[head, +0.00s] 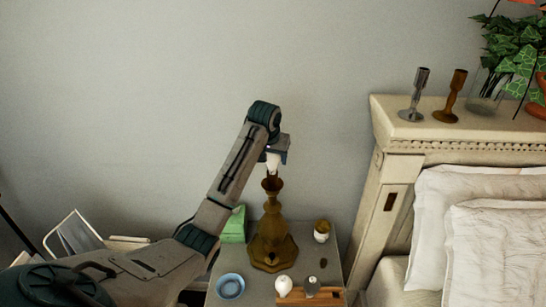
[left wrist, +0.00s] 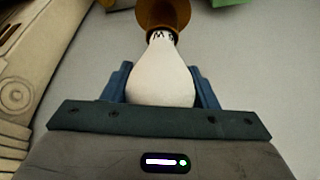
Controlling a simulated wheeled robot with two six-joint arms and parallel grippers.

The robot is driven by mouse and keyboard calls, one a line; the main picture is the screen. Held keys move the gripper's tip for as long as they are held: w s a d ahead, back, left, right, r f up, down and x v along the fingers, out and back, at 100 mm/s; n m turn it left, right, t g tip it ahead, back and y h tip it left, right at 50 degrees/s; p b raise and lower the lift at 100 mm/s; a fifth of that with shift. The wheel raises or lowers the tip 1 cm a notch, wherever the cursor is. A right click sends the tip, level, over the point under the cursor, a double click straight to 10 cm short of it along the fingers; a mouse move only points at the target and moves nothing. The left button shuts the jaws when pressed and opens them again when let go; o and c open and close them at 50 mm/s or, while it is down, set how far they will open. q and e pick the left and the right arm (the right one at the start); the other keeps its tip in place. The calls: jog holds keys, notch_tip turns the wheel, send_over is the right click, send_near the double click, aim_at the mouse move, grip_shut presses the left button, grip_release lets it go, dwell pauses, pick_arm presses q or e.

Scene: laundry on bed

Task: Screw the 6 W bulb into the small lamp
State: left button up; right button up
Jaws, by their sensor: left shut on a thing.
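A white bulb (left wrist: 162,75) is held between the fingers of my left gripper (head: 274,153), with dark lettering on its neck; only part of the lettering can be read. In the head view the bulb (head: 273,163) points down, just above the open top of the brown lamp (head: 271,230). The lamp stands upright on the nightstand. In the left wrist view the bulb's neck end meets or overlaps the lamp's flared brown mouth (left wrist: 158,12); I cannot tell whether it is inside. My right gripper is not in view.
On the nightstand (head: 255,291) are a blue bowl (head: 230,286), a green box (head: 234,226), a small white cup with brown contents (head: 321,231), and a wooden holder (head: 325,298) with a white bulb (head: 283,286) and a grey one (head: 312,286). The bed's headboard (head: 385,190) stands close on the right.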

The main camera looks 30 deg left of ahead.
pick_arm(q)
jog(key=shift+d+m+h, duration=0.1)
jog(key=shift+m+h, duration=0.5)
jog(key=shift+m, duration=1.1)
jog(key=shift+m+h, duration=0.3)
jog(key=shift+m, duration=0.3)
jog(key=shift+m+h, duration=0.4)
jog(key=shift+m, duration=0.7)
jog(key=shift+d, duration=0.1)
jog(key=shift+m+h, duration=0.3)
jog(key=shift+m, duration=0.5)
jog(key=shift+f+m+g+h, duration=0.1)
jog(key=shift+m+g+h, duration=0.2)
jog(key=shift+m, duration=0.6)
